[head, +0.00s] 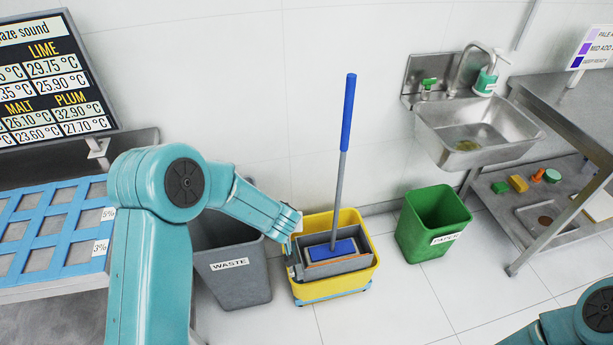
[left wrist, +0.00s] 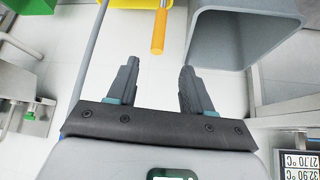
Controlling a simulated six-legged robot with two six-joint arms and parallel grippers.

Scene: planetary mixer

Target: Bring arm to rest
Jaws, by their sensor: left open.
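My left arm (head: 182,190) is teal and comes in from the left in the head view. It is bent at a round joint and its forearm reaches right and downward. My left gripper (head: 291,256) is at the left edge of the yellow mop bucket (head: 350,222), partly hidden by the wrist. In the left wrist view the two dark fingers of the gripper (left wrist: 160,72) stand apart with nothing between them. Part of my right arm (head: 580,322) shows at the lower right corner of the head view; its gripper is out of view.
A grey waste bin (head: 236,282) stands behind the left arm. The mop's blue handle (head: 348,110) rises from the bucket. A green paper bin (head: 432,225) stands right of it, below a steel sink (head: 470,135). A blue-framed rack (head: 45,215) is at left. Lower-middle floor is clear.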

